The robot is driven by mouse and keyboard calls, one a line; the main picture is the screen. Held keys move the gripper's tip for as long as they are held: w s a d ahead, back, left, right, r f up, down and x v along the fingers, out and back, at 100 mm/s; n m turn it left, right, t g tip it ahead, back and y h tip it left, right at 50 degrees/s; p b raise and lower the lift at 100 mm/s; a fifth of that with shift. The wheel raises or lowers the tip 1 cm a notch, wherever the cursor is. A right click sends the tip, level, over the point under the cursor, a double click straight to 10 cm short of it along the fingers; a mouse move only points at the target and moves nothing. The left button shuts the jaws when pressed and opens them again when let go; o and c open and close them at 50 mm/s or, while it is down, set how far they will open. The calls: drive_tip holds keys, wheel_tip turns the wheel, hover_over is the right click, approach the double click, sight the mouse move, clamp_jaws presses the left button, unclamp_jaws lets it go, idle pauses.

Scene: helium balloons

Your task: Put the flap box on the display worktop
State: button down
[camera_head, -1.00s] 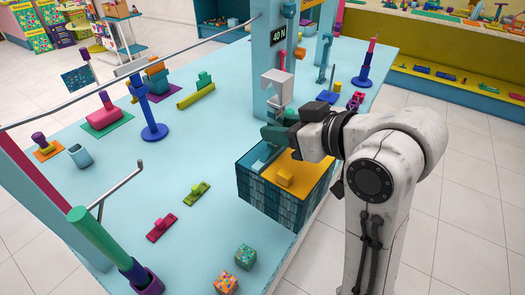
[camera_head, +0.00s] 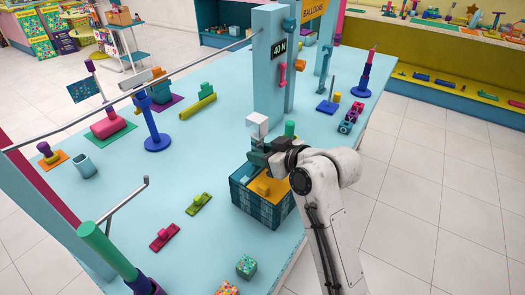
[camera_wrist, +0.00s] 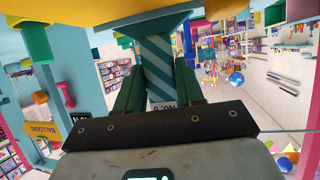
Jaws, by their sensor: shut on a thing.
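The flap box (camera_head: 250,203) has dark teal patterned sides and a yellow-orange top with a small yellow block on it. It is upright at the front right part of the light-blue display worktop (camera_head: 215,150). My gripper (camera_head: 260,158) is at its far upper edge, shut on it. In the wrist view, the two dark green fingers of my gripper (camera_wrist: 159,78) close on a teal striped part (camera_wrist: 163,50) under a yellow surface. I cannot tell whether the box's underside touches the worktop.
A blue post (camera_head: 267,60) with a "40 N" sign stands behind. A rail crosses the left side.

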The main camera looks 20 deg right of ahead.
drive_tip(key=shift+f, duration=0.15)
drive_tip(key=c, duration=0.7)
unclamp_jaws()
drive_tip(key=b+v, duration=0.1)
drive_tip(key=v, duration=1.1)
drive_tip(key=s+f+m+g+h, duration=0.1)
drive_tip(key=s+f+g, duration=0.1)
drive_tip(key=s+f, duration=0.45)
drive_tip(key=s+f+m+g+h, duration=0.1)
drive_tip(key=s+f+m+g, duration=0.15)
drive_tip(key=f, duration=0.65)
drive_tip(key=s+d+f+g+h, duration=0.1)
drive_tip(key=s+f+g, duration=0.1)
drive_tip(key=s+f, duration=0.2)
drive_tip(key=s+d+f+m+g+h, duration=0.1)
drive_tip(key=s+f, duration=0.3)
drive_tip(key=s, duration=0.5)
drive_tip(key=s+d+f+m+g+h, duration=0.1)
drive_tip(key=s+d+f+g, duration=0.1)
drive_tip(key=s, duration=0.5)
drive_tip(key=shift+s+d+f+g+h, duration=0.15)
drive_tip(key=shift+f+g, duration=0.25)
drive_tip(key=shift+f, duration=0.2)
drive_tip(key=shift+s+d+f+g+h, duration=0.15)
drive_tip(key=shift+f+g, duration=0.2)
drive_tip(key=shift+f, duration=0.25)
